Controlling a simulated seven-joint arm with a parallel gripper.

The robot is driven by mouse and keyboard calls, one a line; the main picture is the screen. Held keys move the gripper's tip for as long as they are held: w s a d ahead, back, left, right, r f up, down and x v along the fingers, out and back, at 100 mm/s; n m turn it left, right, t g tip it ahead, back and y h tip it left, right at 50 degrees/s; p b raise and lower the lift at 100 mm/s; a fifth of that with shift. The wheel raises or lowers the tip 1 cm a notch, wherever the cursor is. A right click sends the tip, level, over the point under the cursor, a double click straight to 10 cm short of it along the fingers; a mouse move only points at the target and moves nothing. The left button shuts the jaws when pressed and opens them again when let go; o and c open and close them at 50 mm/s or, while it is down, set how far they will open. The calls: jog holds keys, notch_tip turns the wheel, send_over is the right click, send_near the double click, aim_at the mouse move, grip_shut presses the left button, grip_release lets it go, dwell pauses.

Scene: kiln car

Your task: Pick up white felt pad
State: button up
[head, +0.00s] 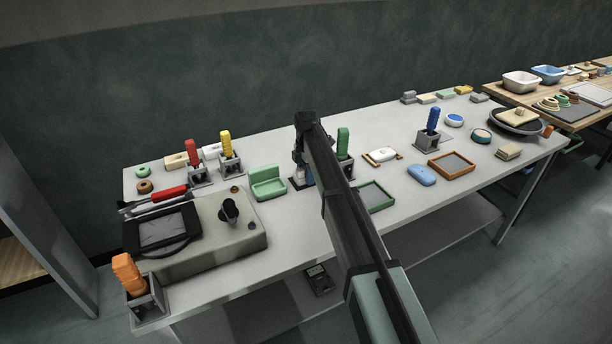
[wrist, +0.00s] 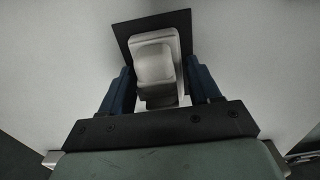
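A pale whitish block-like object (wrist: 156,62), with a rounded raised part, lies on a dark square sheet (wrist: 122,29) in the wrist view. It may be the white felt pad; its material is not clear. My gripper (wrist: 161,82) is open, with one blue finger on each side of this object. Narrow gaps seem to show beside it, and I cannot tell whether either finger touches it. In the head view my gripper (head: 304,177) is low over the middle of the grey table, largely behind my arm, and the pale object is hidden.
A green tool holder (head: 344,142) stands close right of my gripper, with a green-framed tray (head: 389,203) in front. A green soap-dish-like holder (head: 265,190) is to the left. Bare table (head: 300,235) shows in front.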

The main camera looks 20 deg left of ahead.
jog(key=c, duration=0.7)
jog(key=shift+r, duration=0.1)
jog(key=shift+c, duration=0.2)
notch_tip(320, 180, up, 10)
jog(key=shift+f, duration=0.1)
jog(key=o, duration=0.5)
jog(key=shift+c, duration=0.2)
jog(key=c, duration=0.3)
